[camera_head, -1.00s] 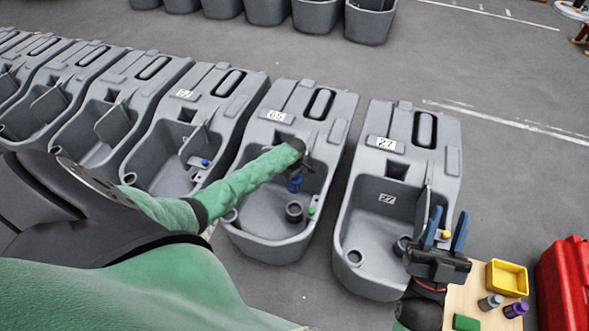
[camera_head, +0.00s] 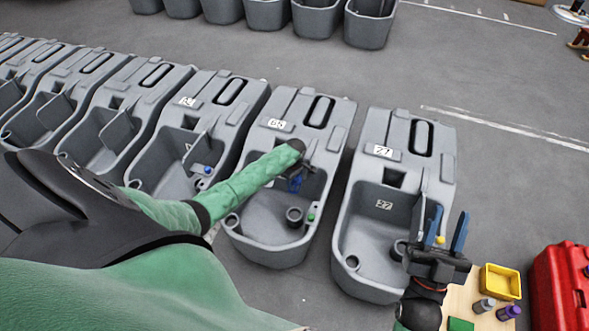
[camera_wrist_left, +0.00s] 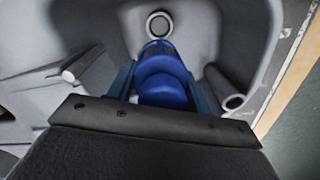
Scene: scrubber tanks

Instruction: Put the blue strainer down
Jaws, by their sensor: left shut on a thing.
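The blue strainer (camera_head: 295,184) is at my left gripper (camera_head: 298,178), over the basin of the middle grey tank (camera_head: 262,222). In the left wrist view the blue strainer (camera_wrist_left: 162,80) sits between the two fingers of my left gripper (camera_wrist_left: 160,88), which is shut on it. The strainer's lower end points toward the basin; whether it touches the floor of the basin cannot be told.
A yellow cap (camera_head: 440,240) shows near my right gripper. A yellow tray (camera_head: 500,281), purple bottle (camera_head: 508,312) and red case (camera_head: 560,285) are at lower right.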

